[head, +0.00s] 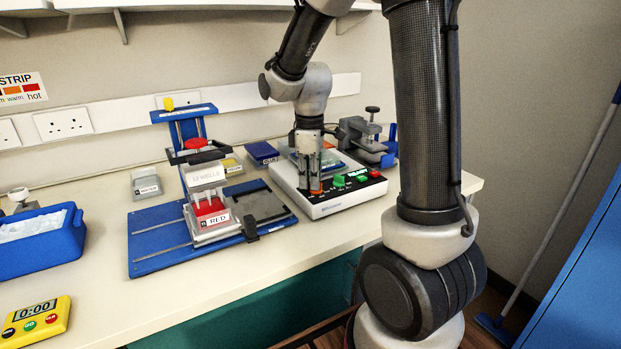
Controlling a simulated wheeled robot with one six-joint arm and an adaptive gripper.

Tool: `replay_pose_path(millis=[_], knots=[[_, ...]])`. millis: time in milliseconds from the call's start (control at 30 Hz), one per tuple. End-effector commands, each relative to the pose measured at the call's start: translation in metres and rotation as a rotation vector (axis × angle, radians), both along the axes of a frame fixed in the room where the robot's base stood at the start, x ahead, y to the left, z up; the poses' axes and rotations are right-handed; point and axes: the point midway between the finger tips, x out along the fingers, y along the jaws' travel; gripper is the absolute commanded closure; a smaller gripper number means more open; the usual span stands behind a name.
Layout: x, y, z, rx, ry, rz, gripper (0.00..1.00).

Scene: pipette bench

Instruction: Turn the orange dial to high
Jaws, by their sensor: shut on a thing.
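The orange dial (315,187) is on the front panel of a white device with a black control strip (345,205), at the right part of the bench. My gripper (313,184) points straight down over that panel, and its fingers are shut on the orange dial. The fingers hide most of the dial, so I cannot tell where it points. Green buttons and a small lit green readout (357,173) are on the panel to the right of the dial.
A blue pipetting stand (150,262) with a red-labelled block stands to the left. A blue ice tub (40,255) and a yellow timer (37,322) are at far left. A grey clamp-like device (360,135) stands behind the white device. Bare bench lies in front.

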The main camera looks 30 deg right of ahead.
Motion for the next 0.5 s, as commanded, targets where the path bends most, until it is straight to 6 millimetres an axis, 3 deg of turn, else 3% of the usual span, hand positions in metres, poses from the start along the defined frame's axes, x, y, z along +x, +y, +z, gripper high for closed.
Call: replay_pose_path(millis=[500], knots=[[-0.0028, 0.0016, 0.0001, 0.000, 0.000, 0.212, 1.00]])
